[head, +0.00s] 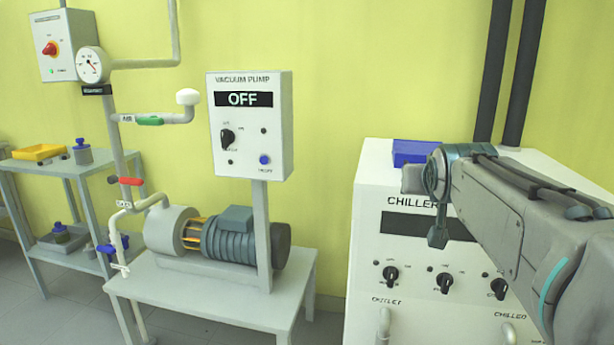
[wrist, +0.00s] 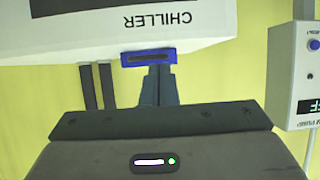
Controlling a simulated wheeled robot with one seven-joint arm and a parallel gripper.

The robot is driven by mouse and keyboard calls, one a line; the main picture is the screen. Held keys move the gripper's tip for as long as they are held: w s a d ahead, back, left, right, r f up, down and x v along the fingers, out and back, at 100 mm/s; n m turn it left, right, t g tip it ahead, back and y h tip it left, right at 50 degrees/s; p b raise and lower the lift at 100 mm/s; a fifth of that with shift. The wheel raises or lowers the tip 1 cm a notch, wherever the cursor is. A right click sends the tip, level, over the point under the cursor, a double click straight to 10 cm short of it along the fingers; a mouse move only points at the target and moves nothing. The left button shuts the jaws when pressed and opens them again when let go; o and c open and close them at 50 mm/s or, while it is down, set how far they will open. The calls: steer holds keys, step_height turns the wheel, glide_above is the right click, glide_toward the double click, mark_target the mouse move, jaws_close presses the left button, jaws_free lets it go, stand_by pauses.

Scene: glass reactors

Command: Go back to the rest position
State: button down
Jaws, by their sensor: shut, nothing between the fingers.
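My gripper (head: 437,238) is in front of the chiller, its fingers pointing down in the head view. In the wrist view its fingers (wrist: 158,84) are together with nothing held between them. My arm reaches in from the right of the head view and hides part of the chiller's front. The white chiller (head: 372,225) has a dark display and several black knobs; it shows upside down in the wrist view (wrist: 90,38). A blue box (head: 413,152) sits on top of the chiller, partly hidden by my arm in the head view.
The vacuum pump panel (head: 250,145), reading OFF, stands left of the chiller above a pump (head: 235,238) on a white table (head: 215,297). A pipe with valves and a gauge (head: 92,65) is further left. A shelf cart (head: 30,165) stands at the far left.

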steer(key=s+a+r+n+g+y+p, duration=0.1)
steer(key=s+g+p, duration=0.4)
steer(key=s+p, duration=0.6)
steer(key=s+a+r+n+g+y+p, duration=0.1)
steer(key=s+a+r+g+p, duration=0.2)
steer(key=s+a+p, duration=0.3)
steer(key=s+g+p, duration=0.1)
steer(key=s+p, duration=0.4)
steer(key=p, duration=0.6)
steer(key=shift+s+a+g, duration=0.2)
steer(key=shift+s+g, duration=0.2)
steer(key=shift+r, duration=0.15)
